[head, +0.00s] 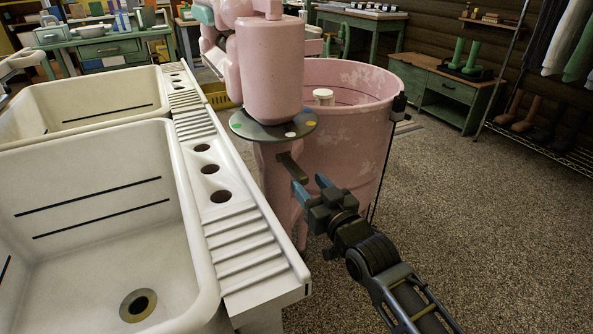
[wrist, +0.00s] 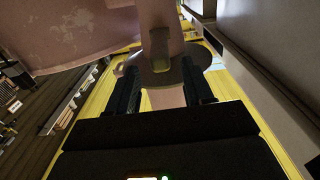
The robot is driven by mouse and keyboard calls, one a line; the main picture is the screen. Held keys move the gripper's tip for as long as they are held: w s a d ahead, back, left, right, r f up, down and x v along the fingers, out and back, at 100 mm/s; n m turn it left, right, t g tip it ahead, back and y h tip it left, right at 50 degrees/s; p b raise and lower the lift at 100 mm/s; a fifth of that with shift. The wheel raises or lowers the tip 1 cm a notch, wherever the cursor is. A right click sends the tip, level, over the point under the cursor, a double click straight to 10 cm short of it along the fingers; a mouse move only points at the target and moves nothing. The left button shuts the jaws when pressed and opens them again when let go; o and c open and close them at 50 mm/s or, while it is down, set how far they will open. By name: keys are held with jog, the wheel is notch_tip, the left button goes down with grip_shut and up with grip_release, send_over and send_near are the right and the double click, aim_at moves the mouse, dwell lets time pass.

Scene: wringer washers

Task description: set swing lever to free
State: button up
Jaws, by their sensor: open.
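The pink wringer washer (head: 345,120) stands beside the drainboard, its pink wringer head (head: 270,70) above a dark round plate (head: 262,127) with coloured dots on its rim. A short olive-brown bar, which looks like the swing lever (head: 291,167), sticks out just below the plate. My gripper (head: 311,187) is open and empty, its blue-tipped fingers just short of the lever's end. In the wrist view, the lever (wrist: 160,98) shows between the two spread fingers of my gripper (wrist: 162,76), with the plate (wrist: 192,82) beyond. Contact cannot be told.
A white double sink (head: 85,215) with a ribbed drainboard (head: 240,235) stands close on the left. A thin dark cord (head: 386,150) hangs down the tub's right side. A green bench (head: 440,90) is at the back right. The speckled floor (head: 490,220) on the right is clear.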

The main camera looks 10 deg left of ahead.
aim_at(298, 170)
jog(key=shift+b+x, duration=0.45)
jog(key=shift+x, duration=2.65)
jog(key=shift+s, duration=0.1)
jog(key=shift+c, duration=0.4)
grip_shut()
